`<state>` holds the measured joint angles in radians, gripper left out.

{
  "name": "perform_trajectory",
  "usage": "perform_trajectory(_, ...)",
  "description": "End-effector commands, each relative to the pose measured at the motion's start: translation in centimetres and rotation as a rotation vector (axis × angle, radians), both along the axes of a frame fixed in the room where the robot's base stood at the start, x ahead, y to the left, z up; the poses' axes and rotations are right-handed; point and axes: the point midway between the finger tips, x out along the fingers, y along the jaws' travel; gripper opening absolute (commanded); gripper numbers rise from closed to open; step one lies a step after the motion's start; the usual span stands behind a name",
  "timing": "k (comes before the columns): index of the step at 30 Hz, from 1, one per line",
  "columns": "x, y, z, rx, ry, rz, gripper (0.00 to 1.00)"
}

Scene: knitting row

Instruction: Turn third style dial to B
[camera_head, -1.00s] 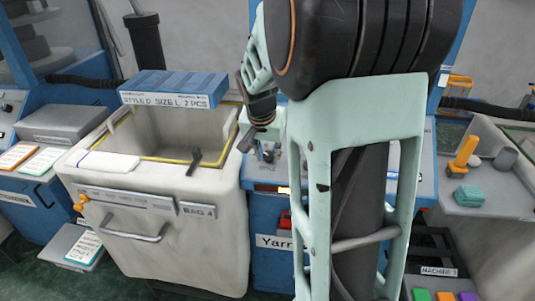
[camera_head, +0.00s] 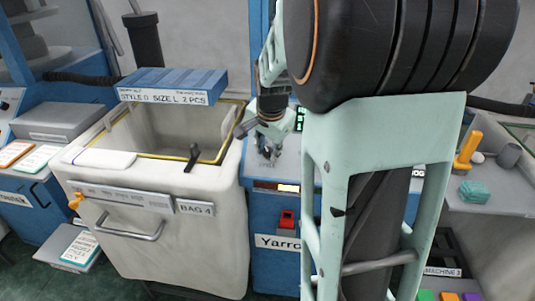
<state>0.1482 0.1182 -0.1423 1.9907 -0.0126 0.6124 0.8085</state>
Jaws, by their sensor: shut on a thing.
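My gripper (camera_head: 270,155) is at the grey control panel of the blue machine (camera_head: 264,212) in the middle of the head view. It points down and its jaws are closed on a small part of the panel, which I take to be a style dial. The fingers cover that dial, so its pointer and letter cannot be read. My arm hides the right part of the panel and any dials there. A dark display with green digits (camera_head: 300,119) shows just right of the gripper.
A pale bin labelled BAG 4 (camera_head: 196,210) stands close on the left, with a blue box labelled STYLE D SIZE L 2 PCS (camera_head: 172,85) at its back. A red part (camera_head: 287,220) sits low on the machine front. A grey bench (camera_head: 490,196) holds a teal item (camera_head: 473,192) at right.

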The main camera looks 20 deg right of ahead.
Motion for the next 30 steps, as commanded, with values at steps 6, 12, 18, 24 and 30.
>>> perform_trajectory(6,-0.01,-0.04,-0.07,0.071,-0.050,-0.109,0.00)
perform_trajectory(12,0.00,-0.07,0.01,0.111,-0.077,-0.171,0.00)
perform_trajectory(18,-0.01,-0.08,0.07,0.128,-0.088,-0.197,0.00)
perform_trajectory(24,-0.01,-0.08,0.10,0.131,-0.090,-0.201,0.00)
perform_trajectory(30,0.01,-0.08,0.09,0.130,-0.090,-0.200,0.24)
